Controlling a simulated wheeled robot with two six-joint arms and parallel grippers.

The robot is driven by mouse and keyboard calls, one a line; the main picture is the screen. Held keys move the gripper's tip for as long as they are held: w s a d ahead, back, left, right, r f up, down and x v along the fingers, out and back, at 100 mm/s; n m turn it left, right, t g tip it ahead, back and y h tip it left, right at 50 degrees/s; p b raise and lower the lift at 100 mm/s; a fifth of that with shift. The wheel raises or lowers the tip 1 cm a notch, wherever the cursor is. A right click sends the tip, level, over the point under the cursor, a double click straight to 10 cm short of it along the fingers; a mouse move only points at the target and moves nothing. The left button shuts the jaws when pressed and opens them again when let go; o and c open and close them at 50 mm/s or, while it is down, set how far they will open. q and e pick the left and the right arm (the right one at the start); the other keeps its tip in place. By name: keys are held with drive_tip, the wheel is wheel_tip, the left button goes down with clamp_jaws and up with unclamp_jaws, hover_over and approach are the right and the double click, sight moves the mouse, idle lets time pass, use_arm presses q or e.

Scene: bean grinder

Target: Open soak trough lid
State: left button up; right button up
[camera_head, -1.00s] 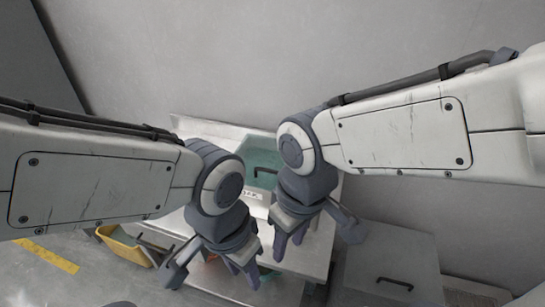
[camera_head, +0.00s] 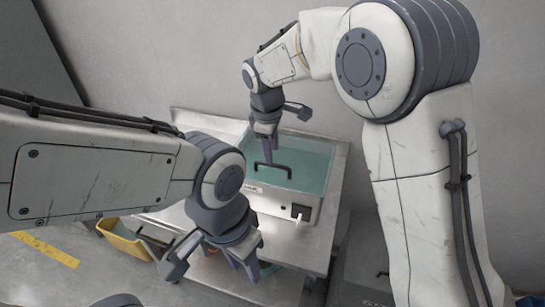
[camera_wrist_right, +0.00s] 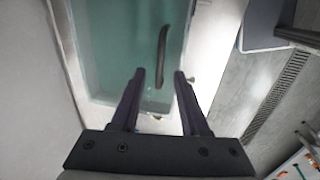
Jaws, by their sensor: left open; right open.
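The soak trough (camera_head: 290,205) is a pale metal box on a steel table, with a teal top (camera_head: 312,165) that looks like its lid, lying flat. A black bar handle (camera_head: 282,168) is on that top, and it also shows in the right wrist view (camera_wrist_right: 162,45). My right gripper (camera_head: 266,148) points down over the trough, close to the handle. In the right wrist view its fingers (camera_wrist_right: 158,74) are open and empty, with the handle just beyond the tips; contact cannot be told. My left gripper (camera_head: 245,262) is open and empty in front of the trough, lower in the picture.
The steel table (camera_head: 318,246) has bare room in front of the trough. A yellow bin (camera_head: 122,240) stands on the floor at the left. A grey box (camera_head: 360,265) is low at the right, partly behind my right arm. The wall is close behind.

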sight(273, 164)
drive_tip(key=shift+w+d+f+p, duration=0.1)
drive_tip(key=shift+w+f+p, duration=0.1)
drive_tip(key=shift+f, duration=0.95)
drive_tip(key=shift+w+d+f+p, duration=0.1)
drive_tip(key=shift+w+f, duration=0.1)
drive_tip(key=shift+f, duration=0.9)
clamp_jaws()
